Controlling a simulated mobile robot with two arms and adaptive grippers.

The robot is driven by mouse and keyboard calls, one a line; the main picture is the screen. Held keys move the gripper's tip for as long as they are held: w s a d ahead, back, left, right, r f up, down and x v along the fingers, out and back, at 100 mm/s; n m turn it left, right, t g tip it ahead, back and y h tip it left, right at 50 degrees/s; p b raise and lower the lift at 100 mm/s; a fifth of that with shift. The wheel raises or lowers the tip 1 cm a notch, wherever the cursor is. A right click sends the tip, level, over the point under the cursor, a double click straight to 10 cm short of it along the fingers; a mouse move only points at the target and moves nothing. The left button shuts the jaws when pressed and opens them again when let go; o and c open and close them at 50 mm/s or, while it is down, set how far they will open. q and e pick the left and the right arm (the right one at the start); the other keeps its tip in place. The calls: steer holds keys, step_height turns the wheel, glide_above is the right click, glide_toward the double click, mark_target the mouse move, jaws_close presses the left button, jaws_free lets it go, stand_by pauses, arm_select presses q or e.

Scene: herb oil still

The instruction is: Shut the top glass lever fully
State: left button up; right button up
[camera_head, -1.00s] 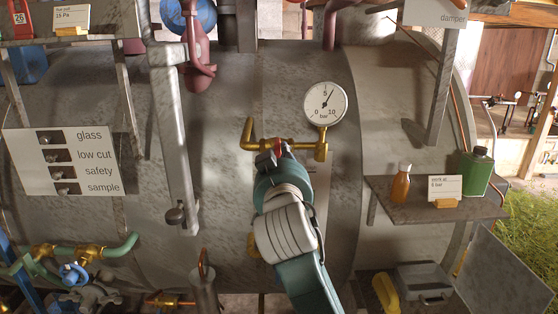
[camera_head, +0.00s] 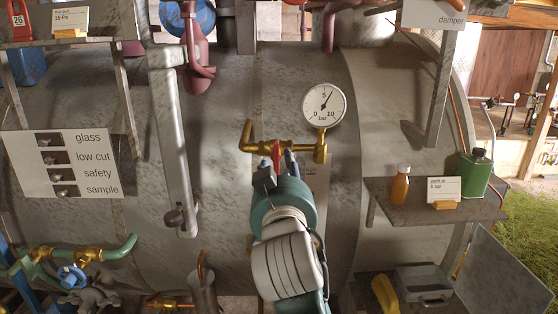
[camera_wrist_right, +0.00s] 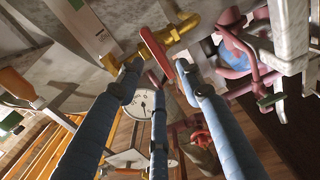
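A red lever (camera_head: 277,151) sits on the brass pipe (camera_head: 255,150) below the pressure gauge (camera_head: 323,105). In the head view it points roughly down, across the level pipe. My right gripper (camera_head: 275,168) is just below the lever, fingers pointing up at it. In the right wrist view, the red lever (camera_wrist_right: 155,52) lies across the brass pipe (camera_wrist_right: 178,30). There the fingers of my right gripper (camera_wrist_right: 160,68) stand apart on both sides of the lever's end, with gaps visible. Contact with the lever cannot be told. My left gripper is not in view.
A white panel labelled glass, low cut, safety and sample (camera_head: 60,164) is on the left. A grey lever arm (camera_head: 175,150) hangs left of the brass pipe. A shelf (camera_head: 405,213) on the right holds an orange bottle (camera_head: 400,184) and a green can (camera_head: 475,172).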

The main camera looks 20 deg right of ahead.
steer(key=v, duration=0.6)
steer(key=shift+s, duration=0.2)
